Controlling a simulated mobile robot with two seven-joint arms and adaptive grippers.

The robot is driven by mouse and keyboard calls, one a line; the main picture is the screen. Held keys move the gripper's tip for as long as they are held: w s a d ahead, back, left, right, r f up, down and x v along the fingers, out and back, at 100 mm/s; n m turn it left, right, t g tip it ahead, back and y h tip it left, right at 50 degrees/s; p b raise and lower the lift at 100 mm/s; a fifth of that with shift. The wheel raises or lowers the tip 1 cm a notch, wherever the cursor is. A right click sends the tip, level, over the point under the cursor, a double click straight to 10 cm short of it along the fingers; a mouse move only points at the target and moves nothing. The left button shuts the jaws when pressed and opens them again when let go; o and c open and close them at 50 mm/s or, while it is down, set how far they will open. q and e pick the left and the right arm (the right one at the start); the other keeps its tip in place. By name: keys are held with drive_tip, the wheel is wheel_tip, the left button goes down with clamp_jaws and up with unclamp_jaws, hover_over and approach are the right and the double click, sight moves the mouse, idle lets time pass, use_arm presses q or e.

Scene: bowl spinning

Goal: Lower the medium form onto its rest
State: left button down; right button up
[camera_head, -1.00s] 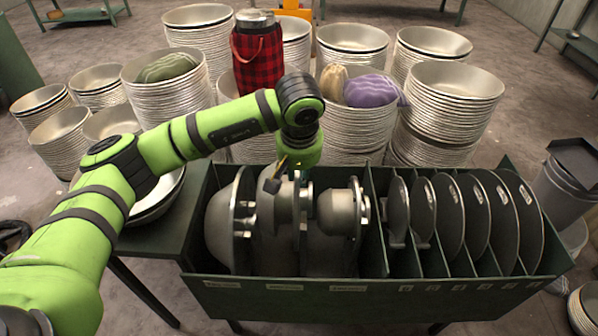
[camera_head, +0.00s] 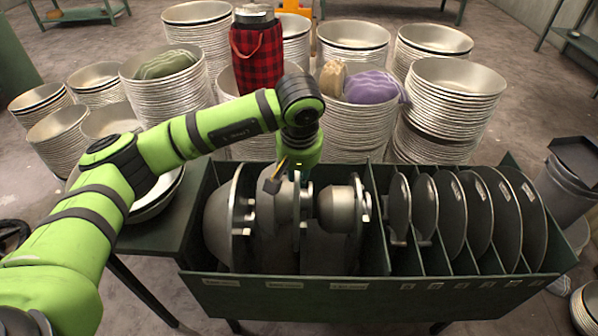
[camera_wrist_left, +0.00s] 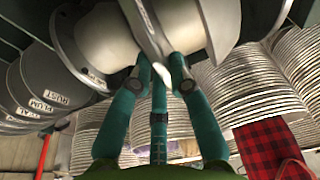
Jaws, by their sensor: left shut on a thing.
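The medium form (camera_head: 281,205) is a grey metal dome with a flat flange, standing on its side in the middle labelled bay of the dark green rack (camera_head: 350,290). My left gripper (camera_head: 297,163) is above it; its fingertips are hidden in the head view. In the left wrist view my left gripper's teal fingers (camera_wrist_left: 162,80) are shut on the edge of the form's flange (camera_wrist_left: 148,28). The rest under the form is hidden by the rack's front wall, so I cannot tell whether they touch. My right gripper is out of view.
A larger form (camera_head: 222,225) stands close on the left and a smaller one (camera_head: 338,208) close on the right. Several upright discs (camera_head: 452,220) fill the right-hand slots. Stacked bowls (camera_head: 357,125) and a red plaid canister (camera_head: 257,55) stand behind the rack.

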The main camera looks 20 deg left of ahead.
use_arm(q)
drive_tip(key=shift+s+b+x, duration=0.2)
drive_tip(key=shift+b+x, duration=0.9)
drive_tip(key=shift+x, duration=0.05)
drive_tip(key=shift+s+b+x, duration=0.2)
drive_tip(key=shift+b+x, duration=0.9)
drive_tip(key=shift+x, duration=0.05)
idle(0.4)
drive_tip(key=shift+d+f+b, duration=0.15)
drive_tip(key=shift+f+b, duration=0.2)
drive_tip(key=shift+f, duration=0.35)
drive_tip(key=c, duration=1.1)
unclamp_jaws()
drive_tip(key=v, duration=1.2)
drive_tip(key=shift+s, duration=0.2)
